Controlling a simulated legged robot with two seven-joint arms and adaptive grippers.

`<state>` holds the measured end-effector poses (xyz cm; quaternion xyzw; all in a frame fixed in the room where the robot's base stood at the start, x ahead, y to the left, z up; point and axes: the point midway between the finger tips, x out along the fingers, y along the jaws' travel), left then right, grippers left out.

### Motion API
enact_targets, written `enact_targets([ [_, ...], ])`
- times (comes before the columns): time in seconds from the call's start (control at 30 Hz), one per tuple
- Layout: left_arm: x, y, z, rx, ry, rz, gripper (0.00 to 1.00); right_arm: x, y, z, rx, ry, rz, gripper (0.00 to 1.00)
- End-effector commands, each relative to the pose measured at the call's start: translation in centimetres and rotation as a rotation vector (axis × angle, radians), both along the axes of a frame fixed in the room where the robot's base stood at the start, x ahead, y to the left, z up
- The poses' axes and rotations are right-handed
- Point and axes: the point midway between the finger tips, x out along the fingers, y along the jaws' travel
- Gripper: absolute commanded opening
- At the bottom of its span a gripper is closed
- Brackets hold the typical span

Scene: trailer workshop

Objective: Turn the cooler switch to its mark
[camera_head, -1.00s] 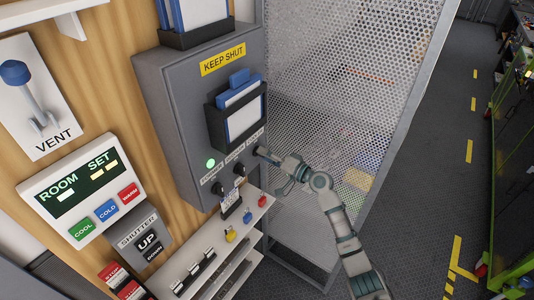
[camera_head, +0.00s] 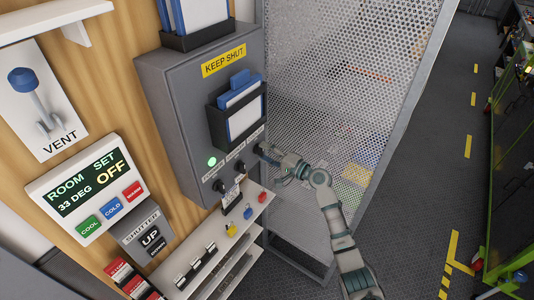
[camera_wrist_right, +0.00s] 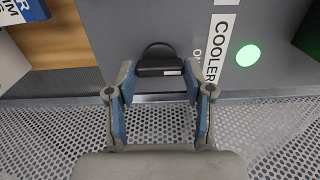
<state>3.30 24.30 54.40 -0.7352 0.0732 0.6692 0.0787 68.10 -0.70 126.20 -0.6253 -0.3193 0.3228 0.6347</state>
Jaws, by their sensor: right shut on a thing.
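The cooler switch (camera_wrist_right: 160,66) is a black knob on the grey cabinet front, beside the vertical white COOLER label (camera_wrist_right: 220,48) and a partly hidden ON text. My right gripper (camera_head: 262,150) is at the rightmost knob in the row on the cabinet's lower part. In the wrist view my right gripper (camera_wrist_right: 161,78) has its blue-padded fingers at either side of the knob's bar, shut on it. The bar lies roughly across the picture. In the head view the gripper hides most of this switch. My left gripper is not in view.
The grey KEEP SHUT cabinet (camera_head: 180,100) has a green light (camera_head: 212,162) and other black knobs (camera_head: 218,186). A perforated metal panel (camera_head: 330,90) stands close to my right arm. A shelf (camera_head: 215,245) with coloured padlocks is below. The wall display (camera_head: 85,187) reads 33 DEG and OFF.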

Motion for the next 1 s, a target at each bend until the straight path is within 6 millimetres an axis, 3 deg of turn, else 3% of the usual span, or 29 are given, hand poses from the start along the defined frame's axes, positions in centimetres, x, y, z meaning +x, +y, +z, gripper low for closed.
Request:
enact_targets([
  [0.27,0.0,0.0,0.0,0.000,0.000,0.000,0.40,0.1,-0.1,0.2,0.004,-0.001,-0.004,0.17],
  [0.3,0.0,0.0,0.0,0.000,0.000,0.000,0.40,0.1,-0.1,0.2,0.004,-0.001,-0.004,0.54],
  [0.4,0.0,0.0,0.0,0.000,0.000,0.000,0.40,0.1,-0.1,0.1,0.003,-0.001,-0.003,0.77],
  [0.77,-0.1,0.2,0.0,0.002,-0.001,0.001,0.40,-0.3,-0.3,0.1,0.001,-0.001,-0.002,0.77],
  [1.0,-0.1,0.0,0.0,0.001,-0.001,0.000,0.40,-2.6,-3.8,-0.2,0.001,0.001,-0.004,0.77],
])
